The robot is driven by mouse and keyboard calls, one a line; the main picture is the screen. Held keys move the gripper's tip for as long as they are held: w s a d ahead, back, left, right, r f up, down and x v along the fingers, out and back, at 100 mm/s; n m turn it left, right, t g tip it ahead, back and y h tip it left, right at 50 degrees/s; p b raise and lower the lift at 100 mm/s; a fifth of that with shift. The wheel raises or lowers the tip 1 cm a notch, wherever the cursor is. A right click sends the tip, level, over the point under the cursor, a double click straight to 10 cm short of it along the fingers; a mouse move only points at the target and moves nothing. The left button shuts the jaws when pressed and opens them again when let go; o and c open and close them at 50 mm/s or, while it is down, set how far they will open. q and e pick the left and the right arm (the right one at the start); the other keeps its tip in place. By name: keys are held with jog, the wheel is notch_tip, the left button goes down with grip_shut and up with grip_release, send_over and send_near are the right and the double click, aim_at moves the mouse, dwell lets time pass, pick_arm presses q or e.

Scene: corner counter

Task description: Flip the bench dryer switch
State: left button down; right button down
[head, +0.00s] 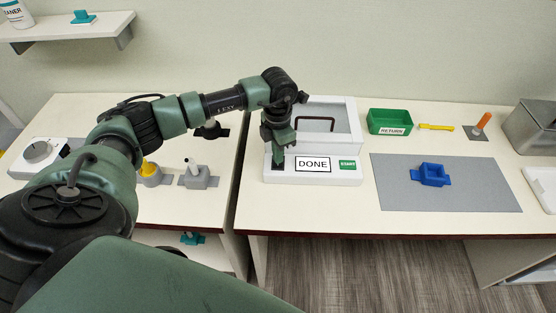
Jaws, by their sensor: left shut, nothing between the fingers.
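The bench dryer (345,180) is a white box with a clear-walled upper part and a dark handle. Its front ledge carries a "DONE" label and a green "START" label (347,165). My left arm reaches in from the left, and my left gripper (278,160) points down over the left end of the dryer's front ledge. It is shut and holds nothing. No switch can be made out; the gripper covers that end of the ledge. Whether the fingertips touch the dryer, I cannot tell. My right gripper is not in view.
Right of the dryer are a green "RETURN" bin (389,121), a yellow tool (436,127), an orange-handled item (482,123) and a grey mat (390,195) with a blue holder (432,174). The left counter holds a white dial device (40,153) and small grey holders (198,177).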

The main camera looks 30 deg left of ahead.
pick_arm(q)
jog(key=shift+s+f+b, duration=0.1)
jog(key=shift+f+b, duration=0.8)
jog(key=shift+f, duration=0.15)
dwell(0.8)
jog(key=shift+r, duration=0.1)
jog(key=shift+r+p, duration=0.7)
jog(key=shift+r, duration=0.15)
jog(key=shift+r+p, duration=1.45)
jog(key=shift+r, duration=1.15)
